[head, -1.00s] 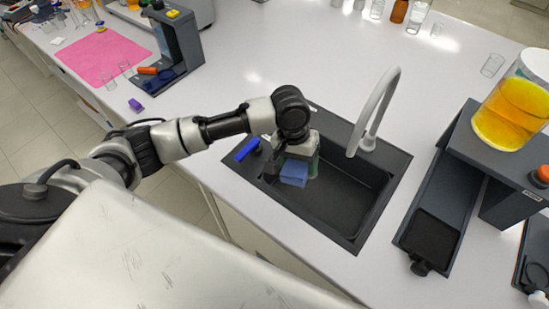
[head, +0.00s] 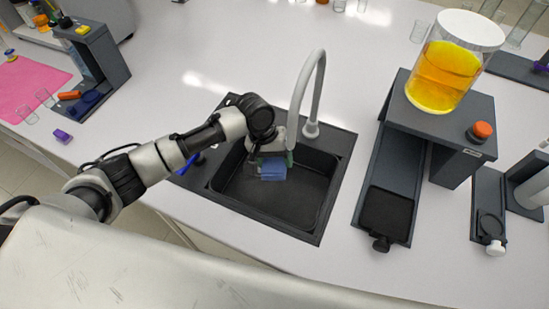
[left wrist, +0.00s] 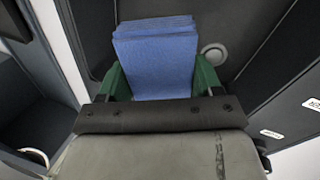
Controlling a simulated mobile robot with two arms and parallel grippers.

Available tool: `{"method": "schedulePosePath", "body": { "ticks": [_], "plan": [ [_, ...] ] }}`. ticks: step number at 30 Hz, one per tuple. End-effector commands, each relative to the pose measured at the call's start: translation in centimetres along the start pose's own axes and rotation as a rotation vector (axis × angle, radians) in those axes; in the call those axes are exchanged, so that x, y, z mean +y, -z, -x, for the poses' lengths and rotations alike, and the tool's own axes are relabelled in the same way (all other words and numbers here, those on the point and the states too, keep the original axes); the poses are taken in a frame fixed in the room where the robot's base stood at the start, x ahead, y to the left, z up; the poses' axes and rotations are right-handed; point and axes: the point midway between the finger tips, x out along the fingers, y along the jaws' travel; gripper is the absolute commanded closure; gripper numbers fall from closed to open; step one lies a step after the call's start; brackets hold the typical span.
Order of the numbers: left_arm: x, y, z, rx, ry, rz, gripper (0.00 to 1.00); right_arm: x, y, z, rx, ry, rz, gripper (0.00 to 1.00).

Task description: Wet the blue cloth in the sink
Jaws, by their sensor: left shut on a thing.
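The blue cloth (head: 272,170) is folded and held in my left gripper (head: 270,160), over the black sink (head: 300,218). In the left wrist view the cloth (left wrist: 156,60) sits between the two green fingers of my left gripper (left wrist: 156,78), which is shut on it. Behind it shows the dark basin with a round drain (left wrist: 214,54). The grey curved faucet (head: 310,100) stands at the sink's back right, its spout end close to my left wrist. Whether water runs cannot be told. My right gripper is not in view.
A blue object (head: 190,163) lies on the sink's left ledge, partly behind my arm. Right of the sink is a dark rig with a tray (head: 386,215) and a jar of orange liquid (head: 446,72). A purple block (head: 62,136) lies at left.

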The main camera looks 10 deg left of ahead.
Motion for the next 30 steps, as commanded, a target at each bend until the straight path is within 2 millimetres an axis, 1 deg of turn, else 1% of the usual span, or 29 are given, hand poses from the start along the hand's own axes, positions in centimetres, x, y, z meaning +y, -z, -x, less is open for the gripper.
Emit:
{"method": "schedulePosePath", "body": {
  "ticks": [1,6,8,14,30],
  "plan": [
    [-0.3,0.1,-0.9,0.001,0.000,0.000,0.54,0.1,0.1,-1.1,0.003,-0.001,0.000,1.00],
    [-0.7,0.2,-2.2,0.001,0.001,0.000,0.54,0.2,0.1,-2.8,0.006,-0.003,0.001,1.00],
    [-0.8,0.2,-2.5,0.000,0.000,0.002,0.54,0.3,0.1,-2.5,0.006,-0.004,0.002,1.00],
    [-1.3,0.4,-4.4,0.000,0.001,0.002,0.54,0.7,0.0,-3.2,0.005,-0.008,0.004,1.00],
    [-2.9,0.8,-9.6,0.000,-0.001,0.002,0.54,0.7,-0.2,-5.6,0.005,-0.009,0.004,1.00]
  ]
}}
